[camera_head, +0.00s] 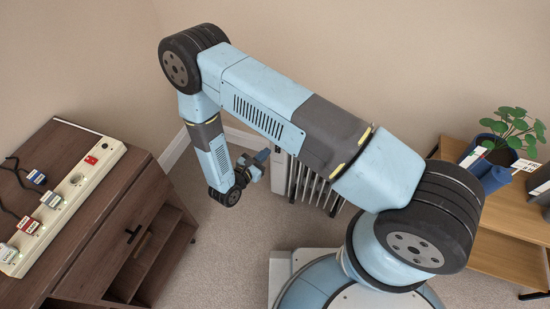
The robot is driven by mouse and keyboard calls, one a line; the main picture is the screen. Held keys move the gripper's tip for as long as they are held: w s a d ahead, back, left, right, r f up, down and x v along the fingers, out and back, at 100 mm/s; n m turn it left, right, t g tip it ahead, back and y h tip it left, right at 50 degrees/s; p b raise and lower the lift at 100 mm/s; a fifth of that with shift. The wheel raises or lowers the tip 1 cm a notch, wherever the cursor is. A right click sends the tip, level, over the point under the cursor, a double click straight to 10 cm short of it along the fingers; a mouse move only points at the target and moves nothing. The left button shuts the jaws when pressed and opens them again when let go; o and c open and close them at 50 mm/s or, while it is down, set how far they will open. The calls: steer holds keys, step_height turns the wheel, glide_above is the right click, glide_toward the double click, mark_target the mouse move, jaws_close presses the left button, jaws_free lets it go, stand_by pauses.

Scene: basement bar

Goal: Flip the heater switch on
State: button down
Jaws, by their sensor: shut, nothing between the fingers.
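A white finned heater (311,188) stands on the floor against the back wall, partly hidden behind my arm. A pale end panel (279,174) shows at its left side; I cannot make out a switch on it. My gripper (262,157) is small in view at the end of my bent arm, just left of the heater's top. It is shut and empty; I cannot tell whether it touches the heater. A white power strip (76,190) on the wooden cabinet at left has a red switch (91,160) at its far end.
The wooden cabinet (135,206) fills the left side. At right, a wooden table (496,249) holds a potted plant (505,135). Carpet (228,262) between is clear.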

mark_target(277, 153)
steer(key=s+a+f+n+t+y, duration=0.1)
steer(key=s+f+n+y, duration=0.3)
steer(key=f, duration=0.6)
steer(key=shift+s+t, duration=0.5)
steer(key=shift+s, duration=0.6)
steer(key=shift+w+f, duration=0.1)
steer(key=x, duration=1.4)
steer(key=s+a+f, duration=0.1)
steer(key=s+a, duration=0.1)
steer(key=s, duration=0.4)
steer(key=s+a+f, duration=0.1)
steer(key=s+a, duration=0.1)
steer(key=s, duration=0.5)
steer(key=shift+a, duration=0.4)
